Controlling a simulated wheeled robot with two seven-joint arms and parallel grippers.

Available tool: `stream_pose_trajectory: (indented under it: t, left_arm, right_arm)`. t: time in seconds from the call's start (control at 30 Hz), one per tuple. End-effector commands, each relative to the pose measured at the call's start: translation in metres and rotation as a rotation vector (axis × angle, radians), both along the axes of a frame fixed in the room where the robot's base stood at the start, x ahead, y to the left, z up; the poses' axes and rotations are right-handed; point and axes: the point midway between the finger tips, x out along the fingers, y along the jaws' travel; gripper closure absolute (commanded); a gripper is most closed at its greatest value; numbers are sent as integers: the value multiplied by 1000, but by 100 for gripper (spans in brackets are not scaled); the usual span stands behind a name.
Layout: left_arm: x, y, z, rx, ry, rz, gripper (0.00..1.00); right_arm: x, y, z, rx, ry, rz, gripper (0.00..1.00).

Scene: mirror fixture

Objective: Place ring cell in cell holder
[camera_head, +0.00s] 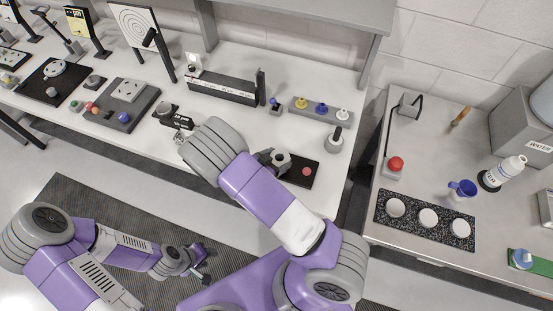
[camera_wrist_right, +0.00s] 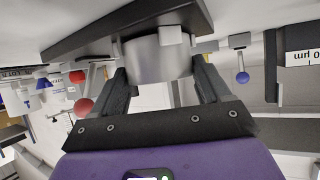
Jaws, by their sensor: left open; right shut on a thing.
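A short grey metal cylinder, which I take to be the ring cell (camera_head: 283,157), is at the left end of a black plate (camera_head: 300,183), seemingly the cell holder, with a red spot at its other end. In the right wrist view the cell (camera_wrist_right: 155,62) is between the two fingers of my right gripper (camera_wrist_right: 162,88), against the black plate (camera_wrist_right: 90,35); I cannot tell if it is fully seated. My left gripper (camera_head: 202,266) is open and empty, low in front of the bench.
A grey block with coloured knobs (camera_head: 320,108) and a grey knobbed piece (camera_head: 335,139) stand behind the plate. A long black rail (camera_head: 222,90) is further left. A side table holds a speckled plate (camera_head: 412,229) and a red button (camera_head: 396,163).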

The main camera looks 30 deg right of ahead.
Motion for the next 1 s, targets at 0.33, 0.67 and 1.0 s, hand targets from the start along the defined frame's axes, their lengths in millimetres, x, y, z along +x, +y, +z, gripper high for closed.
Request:
stream_pose_trajectory:
  t: [0.33,0.67,1.0]
  left_arm:
    - [0,0,-1,0,0,0,57]
    - [0,0,2,0,0,0,57]
    - [0,0,6,0,0,0,57]
  right_arm:
    - [0,0,-2,0,0,0,0]
    - [-4,15,10,3,-3,3,0]
    - [-24,75,45,2,-2,4,0]
